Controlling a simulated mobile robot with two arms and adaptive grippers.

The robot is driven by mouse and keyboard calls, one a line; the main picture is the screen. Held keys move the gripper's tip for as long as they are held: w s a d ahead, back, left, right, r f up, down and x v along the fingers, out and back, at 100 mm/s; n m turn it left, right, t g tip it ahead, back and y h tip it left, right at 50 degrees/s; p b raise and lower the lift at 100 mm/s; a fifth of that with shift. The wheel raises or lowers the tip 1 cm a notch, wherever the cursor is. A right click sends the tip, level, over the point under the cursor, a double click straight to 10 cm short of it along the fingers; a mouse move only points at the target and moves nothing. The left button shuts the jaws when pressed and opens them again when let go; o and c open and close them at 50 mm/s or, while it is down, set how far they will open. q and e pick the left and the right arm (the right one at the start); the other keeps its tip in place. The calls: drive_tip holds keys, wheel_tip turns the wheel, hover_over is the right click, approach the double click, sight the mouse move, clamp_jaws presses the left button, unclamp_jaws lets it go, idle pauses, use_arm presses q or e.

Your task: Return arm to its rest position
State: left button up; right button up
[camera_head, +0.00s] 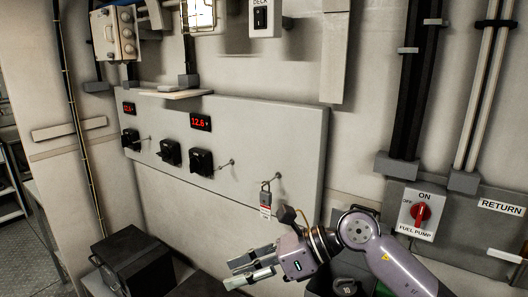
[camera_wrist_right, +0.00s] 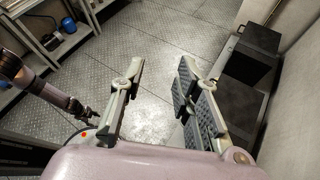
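My right gripper (camera_head: 238,272) is in front of the lower part of the wall panel in the head view, its fingers pointing left. In the right wrist view the same gripper (camera_wrist_right: 161,80) has its two fingers well apart, with only the floor showing between them. It is open and empty. My right arm (camera_head: 385,255) comes in from the lower right, bent at a joint near the panel's lower right corner. In the right wrist view, part of my left arm shows at the left, with its gripper (camera_wrist_right: 86,114) small and dark; its opening cannot be made out.
A grey panel (camera_head: 265,130) carries several black switches and a hanging padlock (camera_head: 265,187) with a red-white tag, just above my right gripper. A fuel pump switch (camera_head: 421,214) is at right. A black box (camera_head: 130,262) stands lower left. Open metal floor (camera_wrist_right: 165,38) lies ahead of the fingers.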

wheel_tip(320, 180, up, 9)
drive_tip(key=s+a+m+t+y, duration=0.1)
drive_tip(key=a+m+t+y, duration=0.1)
drive_tip(key=m+t+y, duration=0.4)
drive_tip(key=w+d+m+t+h, duration=0.35)
drive_tip(key=d+m+t, duration=0.8)
drive_tip(key=m, duration=0.75)
drive_tip(key=d+f+m+h, duration=0.6)
drive_tip(key=f+m+h, duration=0.2)
drive_tip(key=f+m, duration=0.1)
drive_tip(key=d+f+m+h, duration=0.6)
drive_tip(key=f+m+h, duration=0.1)
drive_tip(key=f+m, duration=0.2)
drive_tip(key=s+d+f+m+g+h, duration=0.1)
drive_tip(key=s+d+f+m+g, duration=0.3)
drive_tip(key=s+f+g, duration=0.75)
drive_tip(key=s+f+m+g, duration=0.25)
drive_tip(key=s+f, duration=0.65)
drive_tip(key=s, duration=0.6)
wheel_tip(320, 180, down, 29)
drive_tip(key=g+b, duration=0.1)
drive_tip(key=b, duration=0.1)
drive_tip(key=s+d+f+g+b, duration=0.1)
drive_tip(key=s+d+f, duration=0.1)
drive_tip(key=s+f, duration=1.5)
drive_tip(key=shift+s+n+y, duration=0.15)
drive_tip(key=shift+n+y, duration=0.2)
drive_tip(key=shift+n, duration=0.1)
